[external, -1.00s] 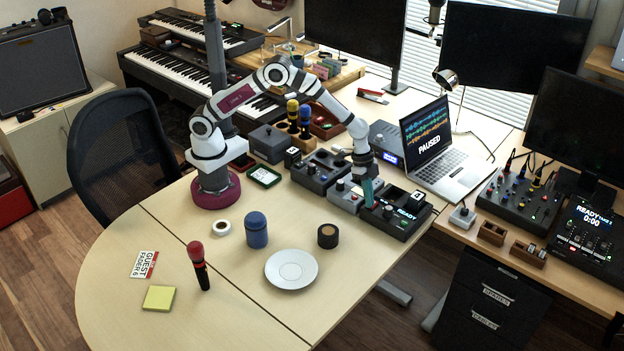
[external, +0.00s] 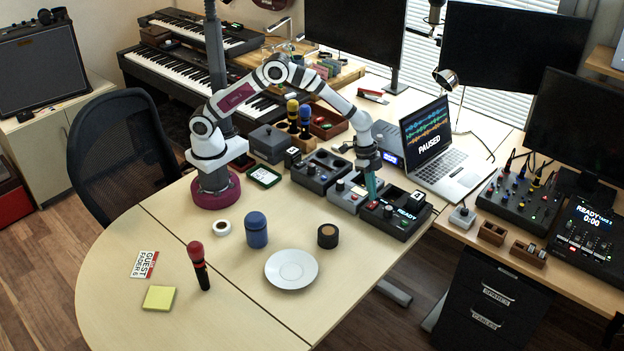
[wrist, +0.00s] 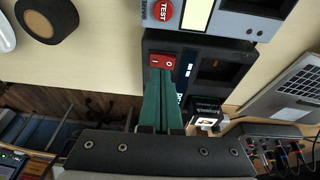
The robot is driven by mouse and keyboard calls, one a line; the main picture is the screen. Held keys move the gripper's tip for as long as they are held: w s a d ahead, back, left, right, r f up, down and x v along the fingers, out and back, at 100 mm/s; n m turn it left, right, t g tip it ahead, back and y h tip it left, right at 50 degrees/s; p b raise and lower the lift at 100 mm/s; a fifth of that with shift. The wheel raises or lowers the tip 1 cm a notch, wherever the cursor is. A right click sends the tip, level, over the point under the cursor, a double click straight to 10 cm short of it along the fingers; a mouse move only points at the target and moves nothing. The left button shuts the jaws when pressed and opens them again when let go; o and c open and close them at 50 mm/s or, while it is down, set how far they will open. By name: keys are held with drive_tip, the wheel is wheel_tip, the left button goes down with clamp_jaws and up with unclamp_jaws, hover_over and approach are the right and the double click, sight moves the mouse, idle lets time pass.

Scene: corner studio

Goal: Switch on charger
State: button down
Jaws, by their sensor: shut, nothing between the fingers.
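The charger (external: 395,222) is a dark box at the right front of the row of devices, with a small lit display. In the wrist view the charger (wrist: 183,43) shows a red rocker switch (wrist: 162,62) with a line mark and a round mark. My gripper (external: 371,197) has teal fingers, which are together with nothing between them. In the wrist view my gripper (wrist: 162,76) points at the lower edge of the red switch. I cannot tell whether the tips touch it. The fingers hide part of the charger below the switch.
Another dark unit (external: 318,174) is further left. The laptop (external: 445,165) is behind to the right. A dark round roll (external: 328,236) and white plate (external: 291,269) stand on the open table in front.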

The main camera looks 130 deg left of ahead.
drive_tip(key=d+v, duration=0.2)
drive_tip(key=v, duration=1)
drive_tip(key=shift+w+d+r, duration=0.2)
drive_tip(key=shift+w+d, duration=0.1)
drive_tip(key=shift+d, duration=0.1)
drive_tip(key=s+d+r+m+g, duration=0.15)
drive_tip(key=s+d+r, duration=0.25)
drive_tip(key=s+d, duration=0.5)
drive_tip(key=s+d+f+m+g+y, duration=0.1)
drive_tip(key=s+d, duration=0.4)
drive_tip(key=s, duration=0.5)
drive_tip(key=s+d+f+m+g+y, duration=0.1)
drive_tip(key=s+d+m, duration=0.2)
drive_tip(key=s, duration=0.8)
drive_tip(key=shift+d, duration=1.2)
drive_tip(key=shift+s, duration=0.1)
